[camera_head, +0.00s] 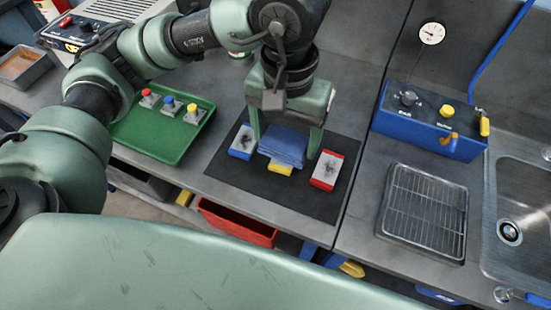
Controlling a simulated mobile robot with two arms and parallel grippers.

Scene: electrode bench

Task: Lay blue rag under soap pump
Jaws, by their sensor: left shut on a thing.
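My left gripper (287,140) reaches down over the black mat (225,178) and is shut on the blue rag (284,149). The rag looks folded in layers. It hides most of a yellow-ended block (280,169); I cannot tell whether it touches the block or hangs above it. I cannot make out a soap pump in this view. My right gripper is not in view.
A blue-ended block (242,142) and a red-ended block (327,170) flank the rag. A green tray (150,145) with several coloured-top pieces stands left. A blue control box (425,125), a wire rack (425,212) and a sink (517,195) are right.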

